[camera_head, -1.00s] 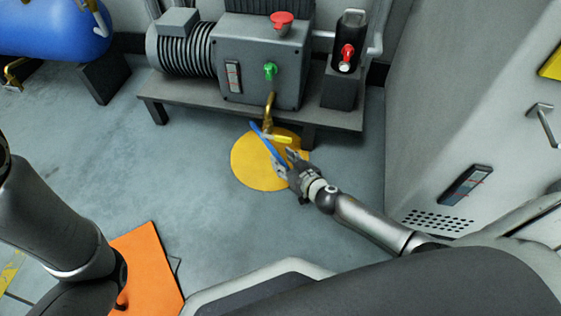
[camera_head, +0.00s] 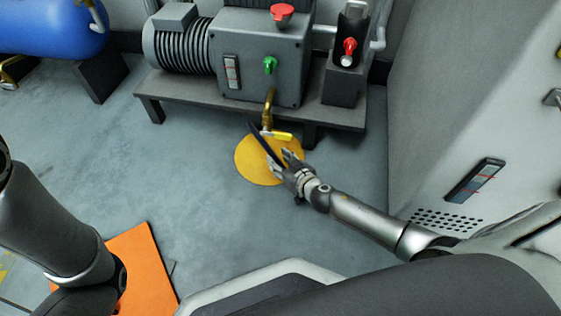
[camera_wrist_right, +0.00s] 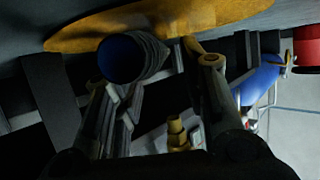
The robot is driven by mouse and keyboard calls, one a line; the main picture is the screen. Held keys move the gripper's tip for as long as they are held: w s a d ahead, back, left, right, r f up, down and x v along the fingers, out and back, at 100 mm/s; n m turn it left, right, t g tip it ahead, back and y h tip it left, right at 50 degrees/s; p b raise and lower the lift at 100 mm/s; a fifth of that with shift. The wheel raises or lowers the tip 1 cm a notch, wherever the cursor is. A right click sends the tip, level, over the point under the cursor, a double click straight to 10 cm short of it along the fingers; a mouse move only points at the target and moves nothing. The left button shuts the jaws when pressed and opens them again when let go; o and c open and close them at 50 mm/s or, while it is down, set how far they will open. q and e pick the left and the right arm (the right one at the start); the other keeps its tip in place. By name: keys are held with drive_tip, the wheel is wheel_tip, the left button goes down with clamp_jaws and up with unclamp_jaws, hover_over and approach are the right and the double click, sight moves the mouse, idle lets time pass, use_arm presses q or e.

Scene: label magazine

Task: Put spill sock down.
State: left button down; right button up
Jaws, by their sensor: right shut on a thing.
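My right gripper (camera_head: 277,164) is shut on a long, slim, dark thing, which I take to be the spill sock (camera_head: 257,139). It tilts up and to the left from the fingers. In the right wrist view, the spill sock (camera_wrist_right: 124,58) shows a round blue end and a grey ribbed side between the fingers of the right gripper (camera_wrist_right: 155,85). A flat yellow disc (camera_head: 253,168) lies on the floor behind and below the gripper. I cannot tell whether the sock touches the disc. My left arm shows at the left, but its fingers do not.
A grey pump unit (camera_head: 258,65) stands on a low bench (camera_head: 220,97) behind the disc. A brass valve with a yellow handle (camera_head: 277,135) hangs close to the sock. An orange mat (camera_head: 148,262) lies at lower left. A grey cabinet (camera_head: 455,110) stands at right. The floor between is clear.

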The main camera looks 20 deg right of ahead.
drive_tip(key=shift+f, duration=0.15)
drive_tip(key=o, duration=1.1)
drive_tip(key=shift+o, duration=0.2)
drive_tip(key=shift+s+r, duration=0.3)
drive_tip(key=p+v, duration=0.4)
drive_tip(key=v, duration=0.5)
drive_tip(key=shift+s+r, duration=0.2)
drive_tip(key=shift+s, duration=0.1)
drive_tip(key=shift+p+v, duration=0.35)
drive_tip(key=shift+v, duration=0.5)
